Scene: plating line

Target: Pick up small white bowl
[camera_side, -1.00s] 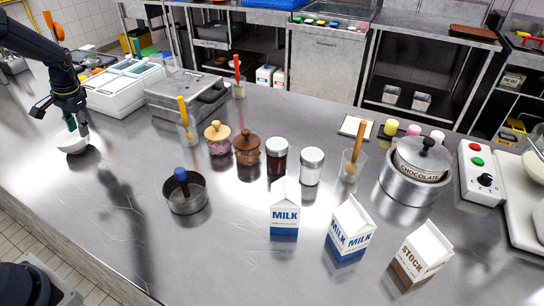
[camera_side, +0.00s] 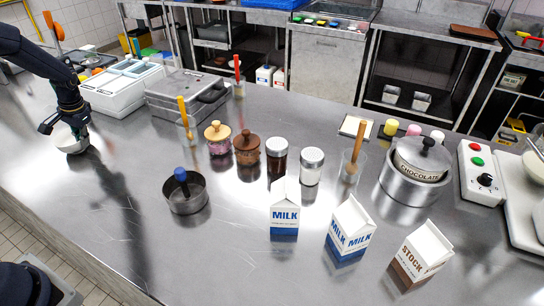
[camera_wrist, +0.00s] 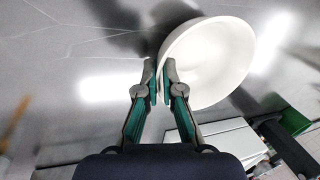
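The small white bowl (camera_side: 70,138) sits on the steel counter at the far left of the side view. In the wrist view the bowl (camera_wrist: 222,62) is right of the fingers, with its near-left rim at the fingertips. My gripper (camera_side: 66,130) is down at the bowl in the side view and hides part of it. In the wrist view my gripper (camera_wrist: 160,76) has its fingertips close together, one on each side of the bowl's wall. It looks shut on the rim. The bowl appears to rest on the counter, though its underside is hidden.
A dark pot with a blue knob (camera_side: 185,191) stands to the right of the bowl. A white container unit (camera_side: 122,88) is behind it. Jars, milk cartons (camera_side: 285,208) and a chocolate pot (camera_side: 420,160) stand farther right. The counter (camera_side: 110,215) in front is clear.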

